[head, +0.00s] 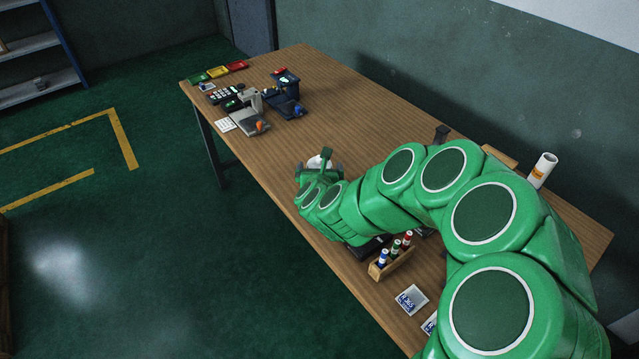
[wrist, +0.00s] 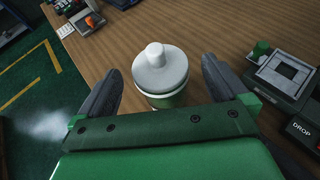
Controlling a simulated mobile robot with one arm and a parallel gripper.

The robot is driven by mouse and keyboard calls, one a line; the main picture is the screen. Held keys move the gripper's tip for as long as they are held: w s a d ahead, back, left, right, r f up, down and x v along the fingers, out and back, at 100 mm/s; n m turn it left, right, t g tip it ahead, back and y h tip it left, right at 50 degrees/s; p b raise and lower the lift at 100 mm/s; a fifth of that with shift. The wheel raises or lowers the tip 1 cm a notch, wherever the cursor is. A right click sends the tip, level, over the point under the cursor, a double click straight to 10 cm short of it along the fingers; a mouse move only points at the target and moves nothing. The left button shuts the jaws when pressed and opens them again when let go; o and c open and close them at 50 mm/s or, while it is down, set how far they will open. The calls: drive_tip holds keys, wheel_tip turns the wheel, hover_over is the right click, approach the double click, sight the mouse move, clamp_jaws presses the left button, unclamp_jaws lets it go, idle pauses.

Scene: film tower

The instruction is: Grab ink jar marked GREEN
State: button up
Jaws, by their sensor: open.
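A white-topped container (wrist: 160,72) with a small knob cap and a green band low on its side stands upright between my gripper's fingers in the wrist view. I cannot read any word on it. My gripper (wrist: 162,78) is open, with one dark finger on each side of the container; contact is not clear. In the head view my gripper (head: 319,168) is over the table's near edge, with the white top (head: 316,162) partly hidden by it. A wooden rack (head: 392,264) holds small blue, green and red labelled bottles beside my arm.
The wooden table (head: 330,100) has clear room behind my gripper. Dark devices (head: 286,98) and coloured trays (head: 219,72) stand at its far left. In the wrist view a grey-topped device (wrist: 283,75) and a DROP sign (wrist: 300,130) lie right of my gripper.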

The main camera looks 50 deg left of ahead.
sight(320, 166)
drive_tip(key=shift+x, duration=2.85)
drive_tip(key=shift+f, duration=0.1)
drive_tip(key=c, duration=1.7)
